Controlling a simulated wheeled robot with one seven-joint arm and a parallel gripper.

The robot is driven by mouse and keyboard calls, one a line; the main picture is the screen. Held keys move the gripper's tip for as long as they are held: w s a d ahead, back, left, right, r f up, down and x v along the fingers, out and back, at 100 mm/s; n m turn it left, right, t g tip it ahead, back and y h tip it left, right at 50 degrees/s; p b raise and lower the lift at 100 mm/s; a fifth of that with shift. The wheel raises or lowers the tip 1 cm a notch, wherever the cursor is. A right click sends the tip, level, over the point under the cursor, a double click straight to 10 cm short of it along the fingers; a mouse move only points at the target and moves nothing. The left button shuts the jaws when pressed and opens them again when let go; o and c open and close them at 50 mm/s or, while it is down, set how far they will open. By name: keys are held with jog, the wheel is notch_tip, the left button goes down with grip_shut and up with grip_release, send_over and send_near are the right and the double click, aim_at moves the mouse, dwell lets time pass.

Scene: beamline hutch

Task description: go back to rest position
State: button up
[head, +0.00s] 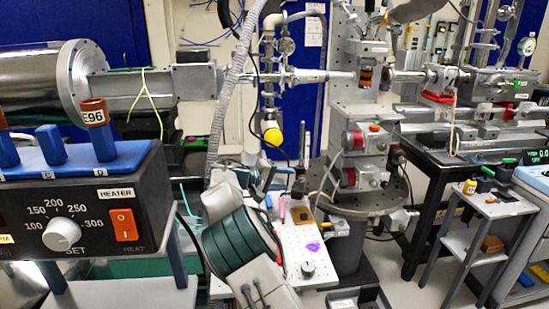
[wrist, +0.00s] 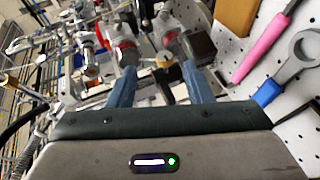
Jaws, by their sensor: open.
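My gripper (wrist: 155,75) shows in the wrist view with its two blue fingers spread apart. Nothing is held between them; a small brass-coloured part behind the gap looks farther off. In the head view my arm reaches up from the bottom middle over the left side of a white perforated board (head: 292,240). The fingertips are hard to make out there. In the wrist view a pink-handled tool (wrist: 262,48), a grey wrench with a blue handle (wrist: 296,62) and an orange-brown block (wrist: 236,14) lie on the board, right of the fingers.
A heater box (head: 90,205) with a blue vial block (head: 65,160) stands close at the left. A steel beam pipe (head: 310,76) crosses the back, with a sample stage (head: 362,120) at centre. A small grey cart (head: 490,206) stands right. Floor shows clear at lower right.

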jog(key=s+d+r+m+g+y+p, duration=0.1)
jog(key=s+d+r+m+g+y, duration=0.15)
jog(key=s+d, duration=0.5)
jog(key=s+d+r+m+g+y+p, duration=0.15)
jog(key=s+d+y, duration=0.25)
jog(key=s+d, duration=0.4)
jog(key=s+a+y+p, duration=0.2)
jog(key=s+y, duration=0.1)
jog(key=s, duration=1.2)
jog(key=s+a+r+y+p, duration=0.1)
jog(key=s+y+p, duration=0.1)
jog(key=s, duration=1.3)
jog(key=shift+a+r+m+y, duration=0.2)
jog(key=shift+a+m+y, duration=0.1)
jog(key=shift+a+y, duration=0.15)
